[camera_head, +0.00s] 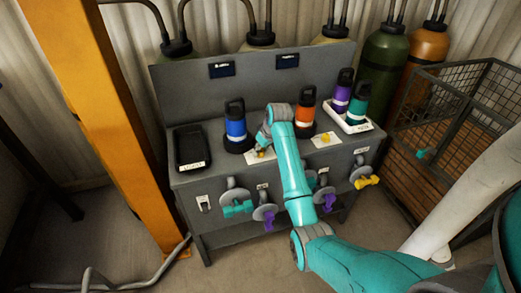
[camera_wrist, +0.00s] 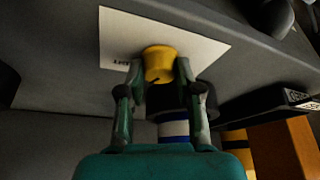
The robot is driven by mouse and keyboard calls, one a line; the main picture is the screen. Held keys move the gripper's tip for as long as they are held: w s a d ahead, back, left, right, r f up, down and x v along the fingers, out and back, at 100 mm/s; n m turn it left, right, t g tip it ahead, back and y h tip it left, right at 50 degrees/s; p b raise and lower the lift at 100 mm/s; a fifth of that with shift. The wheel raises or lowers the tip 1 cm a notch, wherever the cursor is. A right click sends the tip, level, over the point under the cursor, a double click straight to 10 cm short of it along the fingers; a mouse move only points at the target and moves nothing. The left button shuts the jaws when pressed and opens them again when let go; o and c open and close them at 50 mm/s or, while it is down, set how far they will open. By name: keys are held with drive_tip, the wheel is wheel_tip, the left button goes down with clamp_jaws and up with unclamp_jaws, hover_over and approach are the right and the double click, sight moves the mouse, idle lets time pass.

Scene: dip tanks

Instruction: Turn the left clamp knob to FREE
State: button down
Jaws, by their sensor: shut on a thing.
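The left clamp knob (camera_head: 261,153) is a small yellow knob on a white label plate (camera_head: 252,158), on the top of the grey bench in front of the blue bottle. In the wrist view the yellow knob (camera_wrist: 158,62) sits between the two fingers, with a dark pointer line on its face. The white plate (camera_wrist: 120,40) carries dark lettering, too small and partly covered to read. My gripper (camera_wrist: 160,82) is shut on the knob. In the head view my gripper (camera_head: 264,141) partly hides the knob and plate.
A blue bottle (camera_head: 236,128) and an orange bottle (camera_head: 305,112) stand behind the plates. A second yellow knob (camera_head: 325,138) is to the right. A black tray (camera_head: 191,148) lies left. A white tray (camera_head: 352,125) holds purple and teal bottles. Valve handles line the bench front.

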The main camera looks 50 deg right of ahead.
drive_tip(key=n+y, duration=0.1)
drive_tip(key=n, duration=0.2)
drive_tip(key=shift+d+n, duration=0.1)
drive_tip(key=shift+n, duration=0.3)
drive_tip(key=n+y, duration=0.1)
drive_tip(key=n, duration=0.2)
drive_tip(key=shift+d+y, duration=0.1)
drive_tip(key=shift+y, duration=0.3)
drive_tip(key=n+g, duration=0.1)
drive_tip(key=n, duration=0.2)
drive_tip(key=n+g+y, duration=0.1)
drive_tip(key=n, duration=0.2)
drive_tip(key=shift+w+y, duration=0.1)
drive_tip(key=shift+y, duration=0.2)
drive_tip(key=shift+n, duration=0.4)
drive_tip(key=c, duration=0.8)
unclamp_jaws()
drive_tip(key=shift+o, duration=0.2)
drive_tip(key=v, duration=0.5)
drive_tip(key=shift+d+r, duration=0.25)
drive_tip(key=s+d, duration=0.2)
drive_tip(key=d, duration=0.1)
drive_tip(key=s+d, duration=0.2)
drive_tip(key=d, duration=0.1)
drive_tip(key=s+d, duration=0.2)
drive_tip(key=d, duration=0.1)
drive_tip(key=shift+s+d+f, duration=0.25)
drive_tip(key=shift+d, duration=0.15)
